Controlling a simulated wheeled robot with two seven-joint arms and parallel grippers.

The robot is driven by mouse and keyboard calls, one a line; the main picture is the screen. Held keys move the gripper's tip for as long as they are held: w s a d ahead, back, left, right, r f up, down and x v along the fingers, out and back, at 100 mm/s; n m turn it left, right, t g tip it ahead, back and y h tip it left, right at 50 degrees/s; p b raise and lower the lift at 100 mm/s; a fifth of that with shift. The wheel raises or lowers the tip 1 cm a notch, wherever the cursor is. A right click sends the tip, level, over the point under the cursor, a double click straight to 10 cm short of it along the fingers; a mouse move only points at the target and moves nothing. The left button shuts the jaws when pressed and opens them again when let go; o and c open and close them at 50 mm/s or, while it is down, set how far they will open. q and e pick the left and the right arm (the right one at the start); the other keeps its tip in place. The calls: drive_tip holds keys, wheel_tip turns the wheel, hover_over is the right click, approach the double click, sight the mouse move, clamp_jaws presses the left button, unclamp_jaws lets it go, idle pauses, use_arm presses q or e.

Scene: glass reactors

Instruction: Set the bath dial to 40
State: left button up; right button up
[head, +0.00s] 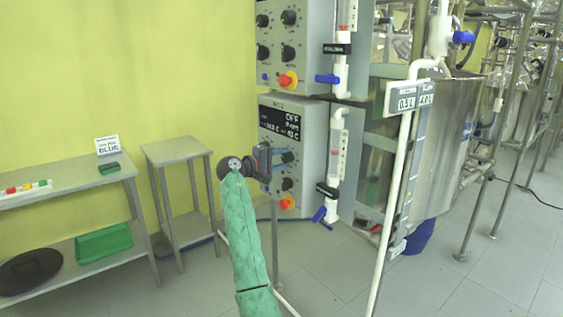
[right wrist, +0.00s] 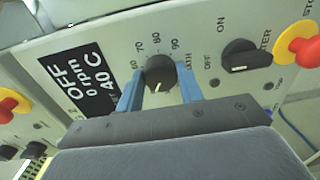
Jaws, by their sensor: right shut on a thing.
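The bath dial (right wrist: 160,72) is a round black knob on the lower control panel, seen in the right wrist view. Numbers 60, 70, 80 and 90 show around its upper side; the lower part of its scale is hidden by my gripper. A pale pointer line on the knob points down in that view. My right gripper (right wrist: 160,86) has its two blue fingers on either side of the dial, shut on it. In the head view my right gripper (head: 286,157) covers the dial. The panel display (right wrist: 84,82) reads OFF, 0 rpm and 40 C. My left gripper is not in view.
Right of the dial in the wrist view are a black heater switch (right wrist: 245,57) and a red stop button (right wrist: 304,46) on yellow. In the head view, a white pipe with a blue-handled valve (head: 322,213) stands close right of the panel. A small table (head: 176,150) stands left.

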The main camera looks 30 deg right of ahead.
drive_tip(key=shift+f, duration=0.1)
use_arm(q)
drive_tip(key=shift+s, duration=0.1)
use_arm(e)
drive_tip(key=o, duration=1)
drive_tip(key=shift+a, duration=0.1)
drive_tip(key=shift+a, duration=0.6)
use_arm(q)
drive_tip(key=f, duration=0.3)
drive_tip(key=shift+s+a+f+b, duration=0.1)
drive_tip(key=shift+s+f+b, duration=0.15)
drive_tip(key=shift+b, duration=0.15)
use_arm(e)
drive_tip(key=a, duration=0.6)
drive_tip(key=shift+s+a+r, duration=0.2)
drive_tip(key=shift+s+a, duration=0.05)
drive_tip(key=shift+s, duration=0.05)
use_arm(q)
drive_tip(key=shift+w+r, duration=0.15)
use_arm(e)
drive_tip(key=shift+m, duration=0.3)
